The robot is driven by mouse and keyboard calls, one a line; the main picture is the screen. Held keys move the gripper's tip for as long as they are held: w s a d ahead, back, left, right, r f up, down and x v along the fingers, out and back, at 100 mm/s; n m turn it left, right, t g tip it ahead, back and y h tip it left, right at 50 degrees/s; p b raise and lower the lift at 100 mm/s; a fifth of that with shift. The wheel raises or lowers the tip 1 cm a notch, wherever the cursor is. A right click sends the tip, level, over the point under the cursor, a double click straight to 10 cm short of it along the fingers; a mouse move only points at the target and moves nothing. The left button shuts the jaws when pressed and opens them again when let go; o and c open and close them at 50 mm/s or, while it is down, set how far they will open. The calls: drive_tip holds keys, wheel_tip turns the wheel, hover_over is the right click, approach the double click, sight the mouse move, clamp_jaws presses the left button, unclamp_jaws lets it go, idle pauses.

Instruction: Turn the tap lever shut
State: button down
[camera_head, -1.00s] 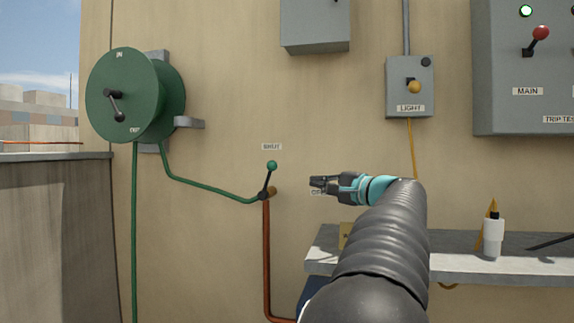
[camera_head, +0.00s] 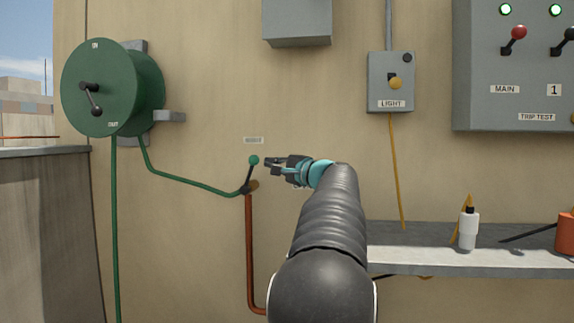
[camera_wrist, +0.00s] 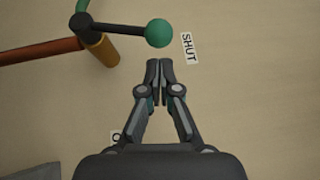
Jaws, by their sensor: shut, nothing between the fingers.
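The tap lever (camera_head: 250,175) is a black rod with a green ball knob, on a brass fitting where the green hose meets a copper pipe. It stands nearly upright, tilted slightly right, with its knob below the SHUT label (camera_head: 253,140). In the wrist view the lever (camera_wrist: 120,29) reaches toward the SHUT label (camera_wrist: 188,47), its knob just ahead of the fingertips. My gripper (camera_head: 268,162) is just right of the knob, fingers pointing left. In the wrist view my gripper (camera_wrist: 160,64) is shut and empty, with a small gap to the knob. Another label is mostly hidden behind it.
A green hose reel (camera_head: 110,90) hangs at the left. A light switch box (camera_head: 390,82) and a breaker panel (camera_head: 515,70) are on the wall to the right. A shelf (camera_head: 450,262) with a white bottle (camera_head: 469,230) lies below. The wall around the lever is clear.

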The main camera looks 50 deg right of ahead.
sight(258, 158)
drive_tip(key=shift+w+a, duration=0.35)
drive_tip(key=shift+w, duration=0.2)
drive_tip(key=w, duration=0.1)
drive_tip(key=a+r, duration=0.1)
drive_tip(key=w, duration=0.1)
drive_tip(key=shift+w+a+r+b, duration=0.25)
drive_tip(key=shift+w+r+b, duration=0.05)
drive_tip(key=shift+w+r, duration=0.1)
drive_tip(key=shift+r, duration=0.1)
drive_tip(key=shift+s+d, duration=0.1)
